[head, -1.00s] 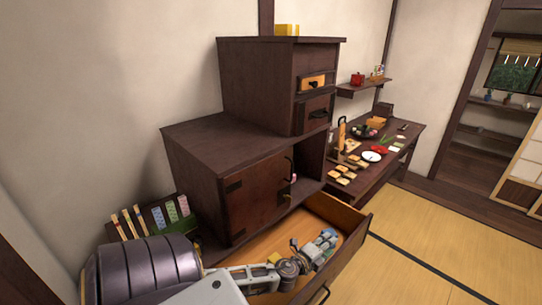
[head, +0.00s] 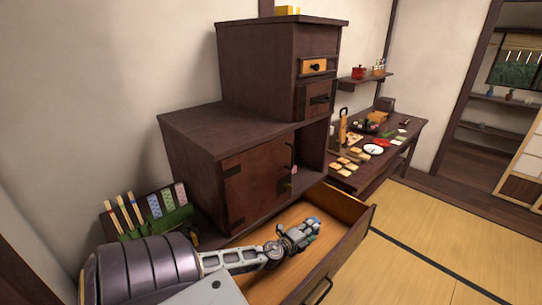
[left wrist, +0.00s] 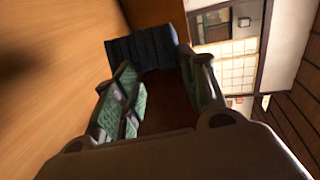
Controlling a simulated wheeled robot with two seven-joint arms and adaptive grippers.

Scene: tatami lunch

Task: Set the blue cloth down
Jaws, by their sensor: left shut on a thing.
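My left gripper (head: 308,232) is over the open drawer (head: 343,262) of the dark wooden cabinet. In the left wrist view, the cloth (left wrist: 140,52) is a dark blue, ribbed piece at the far end of the fingers (left wrist: 165,75), which have green pads. The drawer's pale wooden floor fills the left of that view. I cannot tell whether the cloth touches the drawer. My right gripper is out of view.
The cabinet (head: 255,185) stands behind the drawer. A holder at the left has sticks (head: 124,212) and patterned pieces (head: 168,200). A low table (head: 401,143) with food and dishes stands beyond. The tatami floor (head: 430,235) at the right is clear.

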